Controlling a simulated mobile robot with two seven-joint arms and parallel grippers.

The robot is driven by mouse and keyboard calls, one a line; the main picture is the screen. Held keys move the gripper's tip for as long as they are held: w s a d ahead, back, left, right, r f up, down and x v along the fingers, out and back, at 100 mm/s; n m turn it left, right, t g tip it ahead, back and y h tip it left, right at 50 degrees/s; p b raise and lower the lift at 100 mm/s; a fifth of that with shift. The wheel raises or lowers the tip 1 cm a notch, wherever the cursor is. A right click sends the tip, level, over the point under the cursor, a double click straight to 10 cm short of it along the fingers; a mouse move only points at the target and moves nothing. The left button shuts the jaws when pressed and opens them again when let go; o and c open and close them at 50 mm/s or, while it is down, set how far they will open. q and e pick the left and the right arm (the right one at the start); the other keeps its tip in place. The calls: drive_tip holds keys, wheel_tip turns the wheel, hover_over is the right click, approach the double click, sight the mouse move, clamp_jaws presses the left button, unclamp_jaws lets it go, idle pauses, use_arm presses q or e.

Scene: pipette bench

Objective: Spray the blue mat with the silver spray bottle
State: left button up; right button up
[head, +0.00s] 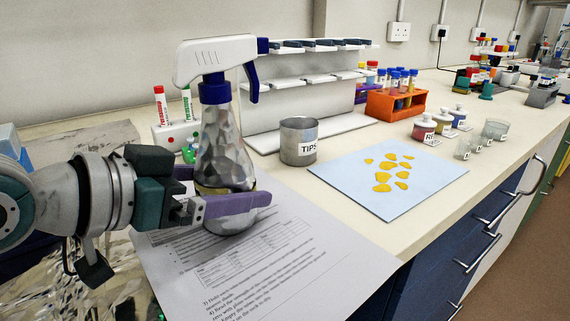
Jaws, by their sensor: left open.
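The silver spray bottle (221,150) with a white and blue trigger head stands upright at the left of the bench, at the edge of a printed sheet. My left gripper (232,189) is open around its lower body, one purple finger in front and the other partly hidden behind it. I cannot tell whether the fingers touch the bottle. The pale blue mat (425,172) lies flat to the right, with several yellow spots (383,177) on it. My right gripper is not in view.
A metal TIPS cup (298,142) stands between bottle and mat. A white pipette rack (300,107) is behind. An orange tube rack (395,104) and small labelled jars (424,128) stand beyond the mat. The printed sheet (290,262) covers the front bench.

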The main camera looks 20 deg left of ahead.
use_arm(q)
drive_tip(key=p+v, duration=0.1)
drive_tip(key=v, duration=0.9)
drive_tip(key=shift+w+p, duration=0.1)
drive_tip(key=shift+p, duration=0.3)
drive_tip(key=s+d+r+n+g+y+p, duration=0.1)
drive_tip(key=s+d+r+g+y+p, duration=0.2)
drive_tip(key=s+p, duration=0.45)
drive_tip(key=s+d+r+n+g+y+p, duration=0.1)
drive_tip(key=s+r+n+g+y+p, duration=0.15)
drive_tip(key=s+g+p, duration=0.55)
wheel_tip(320, 180, up, 37)
drive_tip(key=t+p, duration=0.2)
drive_tip(key=p, duration=3.6)
drive_tip(key=shift+w+a+r+m, duration=0.15)
drive_tip(key=shift+w+a+m, duration=0.1)
drive_tip(key=shift+a+m, duration=0.15)
